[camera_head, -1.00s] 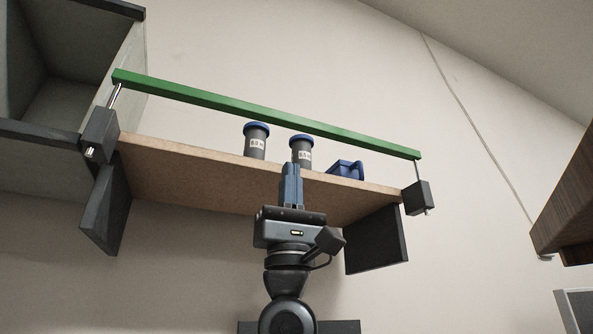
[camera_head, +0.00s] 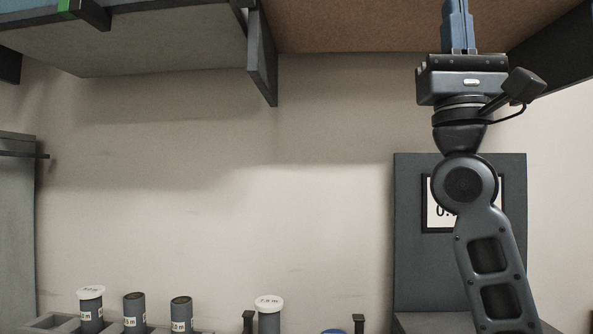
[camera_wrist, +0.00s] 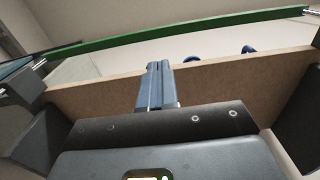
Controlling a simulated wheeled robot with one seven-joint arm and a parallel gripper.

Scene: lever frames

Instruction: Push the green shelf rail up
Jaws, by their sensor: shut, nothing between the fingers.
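The green shelf rail (camera_wrist: 180,33) runs across the top of the wrist view, above and beyond the front edge of the wooden shelf board (camera_wrist: 235,85). A gap shows between rail and board. My gripper (camera_wrist: 158,66) is shut and empty, its blue fingers pointing up in front of the board's edge, with the tips below the rail in the picture. I cannot tell whether they touch the board. In the head view my gripper (camera_head: 457,6) is at the top right, under the board's underside (camera_head: 360,25); this rail is out of that view.
Blue-lidded containers (camera_wrist: 248,49) show behind the board's edge. A dark bracket (camera_head: 263,55) hangs beside the board. A grey cabinet underside (camera_head: 130,45) is at upper left. Several grey cylinders (camera_head: 134,312) stand low down. The wall (camera_head: 210,180) between is clear.

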